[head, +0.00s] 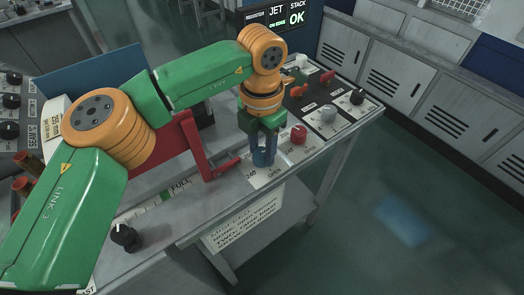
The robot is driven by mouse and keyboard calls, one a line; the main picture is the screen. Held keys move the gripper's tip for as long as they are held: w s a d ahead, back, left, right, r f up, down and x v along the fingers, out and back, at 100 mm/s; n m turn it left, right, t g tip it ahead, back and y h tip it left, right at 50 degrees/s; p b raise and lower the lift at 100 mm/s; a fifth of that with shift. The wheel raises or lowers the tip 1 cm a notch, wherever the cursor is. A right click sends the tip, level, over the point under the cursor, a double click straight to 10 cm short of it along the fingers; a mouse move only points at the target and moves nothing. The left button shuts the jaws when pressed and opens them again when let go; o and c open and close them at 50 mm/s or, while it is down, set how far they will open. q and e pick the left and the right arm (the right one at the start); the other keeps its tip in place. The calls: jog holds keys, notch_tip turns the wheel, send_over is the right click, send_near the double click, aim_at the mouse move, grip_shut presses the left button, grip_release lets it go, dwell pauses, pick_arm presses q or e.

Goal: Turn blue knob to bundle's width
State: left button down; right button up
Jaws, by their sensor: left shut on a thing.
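The blue knob (262,158) sits on the bench top near its front edge, on a pale plate with printed numbers. My left gripper (262,140) points down over it and is shut on it, with the fingers hiding much of its top. Some of the numbers around the knob are hidden, and its pointer setting cannot be read. No bundle can be made out for certain. My right gripper is not in view.
A red knob (299,134), a grey knob (328,113) and a black knob (357,97) stand to the right. A red bracket (196,146) is just left of my gripper. Another black knob (125,236) is at the front left. A screen (284,17) reads JET, STACK OK.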

aim_at(261, 152)
pick_arm(q)
jog(key=n+b, duration=0.2)
jog(key=n, duration=0.4)
jog(key=shift+f+n, duration=0.15)
jog(key=shift+n, duration=0.15)
jog(key=n+b, duration=0.2)
jog(key=n, duration=0.4)
jog(key=n+b, duration=0.2)
jog(key=n, duration=0.4)
jog(key=shift+a+n, duration=0.1)
jog(key=shift+n, duration=0.2)
jog(key=n+b, duration=0.1)
jog(key=n, duration=0.3)
jog(key=shift+n, duration=0.7)
jog(key=shift+c, duration=2.1)
grip_release()
notch_tip(261, 152, up, 8)
jog(key=p, duration=0.3)
jog(key=shift+f, duration=0.3)
